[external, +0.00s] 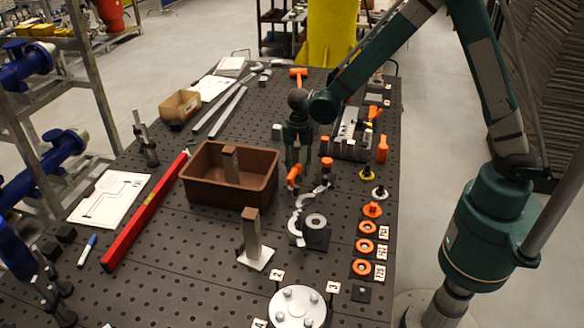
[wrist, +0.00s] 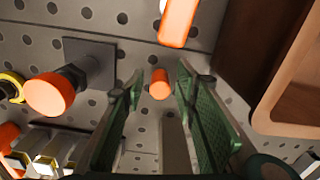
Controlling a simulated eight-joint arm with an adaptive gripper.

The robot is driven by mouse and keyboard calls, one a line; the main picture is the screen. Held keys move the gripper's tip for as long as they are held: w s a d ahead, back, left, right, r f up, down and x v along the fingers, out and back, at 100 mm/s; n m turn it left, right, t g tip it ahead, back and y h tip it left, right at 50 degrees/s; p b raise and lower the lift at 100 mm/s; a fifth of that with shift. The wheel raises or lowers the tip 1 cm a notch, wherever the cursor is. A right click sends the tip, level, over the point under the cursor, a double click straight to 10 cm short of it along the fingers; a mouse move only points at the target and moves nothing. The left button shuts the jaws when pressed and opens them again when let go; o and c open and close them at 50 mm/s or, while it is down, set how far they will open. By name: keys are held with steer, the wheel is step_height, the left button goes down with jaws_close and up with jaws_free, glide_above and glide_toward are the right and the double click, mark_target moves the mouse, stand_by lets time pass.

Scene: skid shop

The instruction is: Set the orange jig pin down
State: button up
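A small orange cylinder, apparently the jig pin (wrist: 160,84), shows between my finger pads in the wrist view. My gripper (wrist: 160,92) is open, with a gap on both sides of it. I cannot tell whether the pin rests on the table or how it is supported. In the external view my gripper (external: 301,160) points down, low over the table, right of the brown bin; the pin is not distinguishable there. An orange-topped knob on a dark plate (wrist: 52,94) stands left of my fingers in the wrist view, and also shows in the external view (external: 326,163).
The brown bin (external: 205,190) stands close by with a block inside. An orange clamp handle (external: 293,175) lies just in front of my gripper. A metal fixture (external: 350,135) is to the right. Orange rings (external: 366,227) line the right edge of the perforated table.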

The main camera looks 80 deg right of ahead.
mark_target(298, 165)
steer(key=shift+r, duration=0.25)
step_height(298, 165, up, 12)
stand_by(0.8)
steer(key=shift+f, duration=0.1)
stand_by(0.5)
steer(key=s+a+r+n+t, duration=0.2)
steer(key=s+r+n, duration=0.2)
steer(key=s+r, duration=0.3)
steer(key=s+a+r+n+t, duration=0.1)
steer(key=s+a+r+n, duration=0.2)
steer(key=s+r, duration=0.45)
steer(key=s+a+r+n+t, duration=0.1)
steer(key=s+n, duration=0.3)
steer(key=s, duration=0.4)
steer(key=s+a+r+n+t, duration=0.2)
steer(key=s+n, duration=0.3)
steer(key=s, duration=0.3)
steer(key=shift+s+a+t, duration=0.2)
steer(key=shift+s+t, duration=0.15)
steer(key=shift+t, duration=0.25)
